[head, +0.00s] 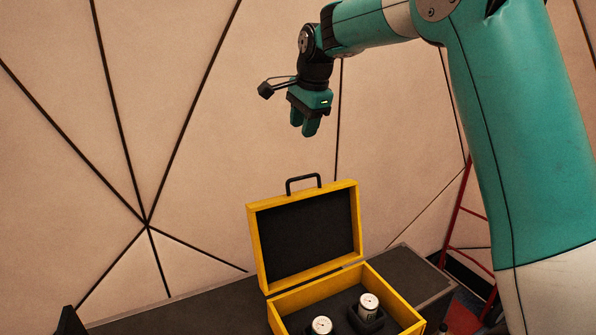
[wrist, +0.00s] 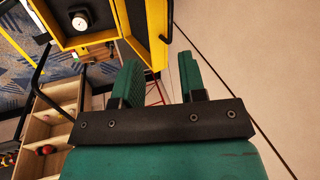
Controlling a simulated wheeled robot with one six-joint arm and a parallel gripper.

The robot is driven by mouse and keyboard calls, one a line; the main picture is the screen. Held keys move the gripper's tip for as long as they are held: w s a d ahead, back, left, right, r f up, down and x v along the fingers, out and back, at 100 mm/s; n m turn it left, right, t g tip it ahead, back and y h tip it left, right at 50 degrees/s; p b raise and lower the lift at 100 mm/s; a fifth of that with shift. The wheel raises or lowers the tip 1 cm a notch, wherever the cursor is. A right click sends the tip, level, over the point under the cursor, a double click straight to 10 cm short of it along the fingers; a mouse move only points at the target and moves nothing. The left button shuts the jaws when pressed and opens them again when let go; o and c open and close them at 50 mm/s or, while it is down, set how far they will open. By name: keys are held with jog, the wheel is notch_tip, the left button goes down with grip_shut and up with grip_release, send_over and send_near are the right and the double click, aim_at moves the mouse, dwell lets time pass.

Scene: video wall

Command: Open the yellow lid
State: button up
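The yellow case stands open on a dark surface in the head view. Its yellow lid (head: 252,240) is raised, nearly upright and tilted slightly back, with a black lining and a dark handle (head: 303,181) on its top edge. The case's lower half (head: 395,296) holds two pale cans (head: 368,306) (head: 321,326) in dark holders. My gripper (head: 303,130) hangs above the lid, clear of it, with fingers pointing down. In the wrist view my gripper (wrist: 158,62) has its fingers apart with nothing between them. The lid (wrist: 126,20) shows there at the top, beyond the fingers.
The dark counter (head: 180,315) under the case runs left and right. A red ladder-like frame (head: 462,213) stands behind at the right. A panelled beige wall (head: 200,150) is behind the case. A wooden shelf (wrist: 58,110) shows at left in the wrist view. The air around my gripper is clear.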

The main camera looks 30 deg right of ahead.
jog(key=w+d+m, duration=0.1)
jog(key=d, duration=0.1)
jog(key=m+p, duration=0.1)
jog(key=p, duration=0.4)
send_near(297, 178)
jog(key=x, duration=0.8)
jog(key=shift+w+d+f, duration=0.1)
jog(key=shift+f, duration=0.1)
grip_shut()
